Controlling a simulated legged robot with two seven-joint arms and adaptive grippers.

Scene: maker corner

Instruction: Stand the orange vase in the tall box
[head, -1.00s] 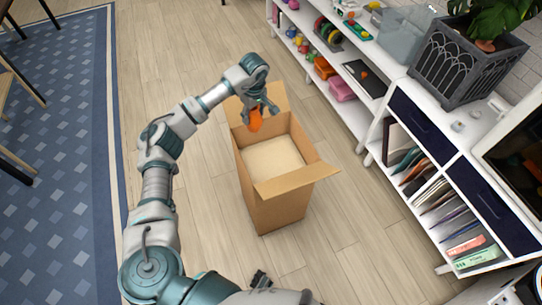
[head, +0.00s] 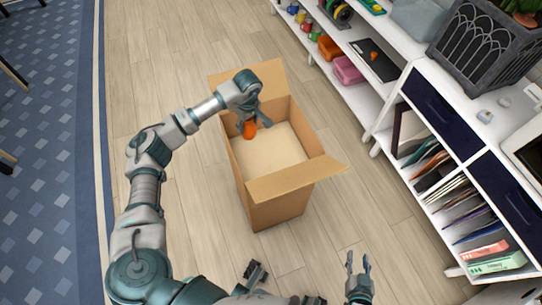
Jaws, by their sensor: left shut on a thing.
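My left gripper (head: 254,120) is shut on the orange vase (head: 249,131), which shows just below its fingers. The fingers hide the upper part of the vase. The tall box (head: 278,203) is brown cardboard and stands open on the floor, flaps spread outward. In the head view the vase lies over the back left part of the box opening, seen against the inner wall and the pale inside. I cannot tell whether its lower end is below the rim. My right gripper (head: 358,265) is open and empty, low in the picture, right of and nearer than the box.
A white shelf unit (head: 410,85) with bins, folders and drawers runs along the right. A dark grey planter (head: 487,45) stands on it. A blue patterned rug (head: 50,150) lies at left. Wooden floor around the box is clear.

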